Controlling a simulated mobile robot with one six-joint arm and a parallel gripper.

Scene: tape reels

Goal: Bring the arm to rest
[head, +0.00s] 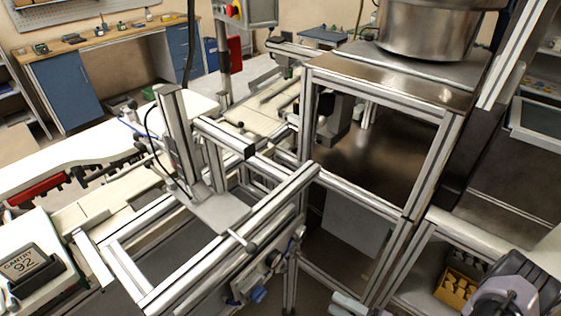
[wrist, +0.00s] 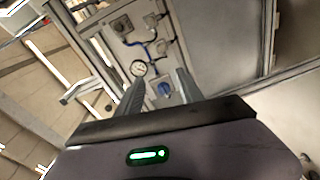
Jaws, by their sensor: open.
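My gripper (wrist: 160,86) shows in the wrist view with its two dark fingers apart and nothing between them. A grey and dark part of my arm (head: 510,290) shows at the lower right of the head view. My fingertips cannot be made out clearly there. No tape reel can be made out in either view.
An aluminium-profile frame (head: 285,195) fills the middle of the head view. A metal bowl (head: 430,30) stands on a cabinet at the back right. A yellow holder (head: 455,288) sits low at the right. A labelled box (head: 25,262) is at the left.

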